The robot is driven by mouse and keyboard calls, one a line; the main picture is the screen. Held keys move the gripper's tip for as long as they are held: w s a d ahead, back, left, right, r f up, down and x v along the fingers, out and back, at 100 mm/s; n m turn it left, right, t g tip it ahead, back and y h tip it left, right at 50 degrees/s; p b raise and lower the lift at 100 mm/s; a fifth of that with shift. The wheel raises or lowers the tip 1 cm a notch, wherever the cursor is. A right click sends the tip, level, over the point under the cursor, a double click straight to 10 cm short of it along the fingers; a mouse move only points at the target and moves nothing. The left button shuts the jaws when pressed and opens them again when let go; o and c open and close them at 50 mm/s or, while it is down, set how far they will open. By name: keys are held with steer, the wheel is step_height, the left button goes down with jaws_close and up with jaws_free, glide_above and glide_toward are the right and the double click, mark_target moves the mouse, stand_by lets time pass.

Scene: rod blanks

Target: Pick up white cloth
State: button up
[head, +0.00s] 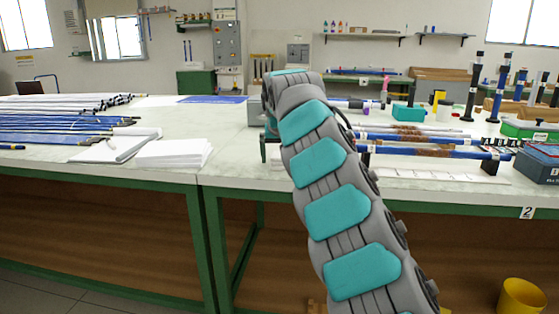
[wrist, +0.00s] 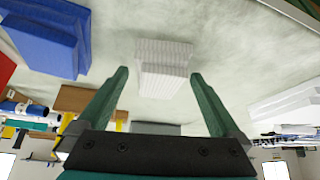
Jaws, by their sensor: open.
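A white, ribbed, folded bundle (wrist: 165,62), which looks like the white cloth, lies on the pale tabletop in the wrist view. It sits between and beyond the fingertips of my gripper (wrist: 158,75). The gripper is open, with its two green fingers spread wide and nothing visibly held. I cannot tell how far the fingertips are from the cloth. In the head view my arm reaches over the table and covers that spot, so I cannot make out the cloth or the fingers there.
A white stack of sheets (head: 175,153) and a white pad (head: 115,146) lie left of my arm. Blue rods (head: 430,151) lie on supports to the right, near a grey-blue box (head: 538,164). A blue block (wrist: 50,42) is left in the wrist view. A yellow bucket (head: 522,296) stands low right.

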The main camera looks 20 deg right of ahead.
mark_target(278, 155)
steer(key=c, duration=1.3)
steer(key=shift+r, duration=0.15)
steer(key=r+p, duration=0.1)
steer(key=r, duration=0.1)
steer(key=r+p, duration=0.1)
steer(key=r, duration=0.2)
steer(key=shift+w+a+r, duration=0.1)
steer(key=shift+a+r, duration=0.1)
steer(key=shift+r, duration=1.85)
steer(key=shift+d+r, duration=0.15)
steer(key=shift+r, duration=0.15)
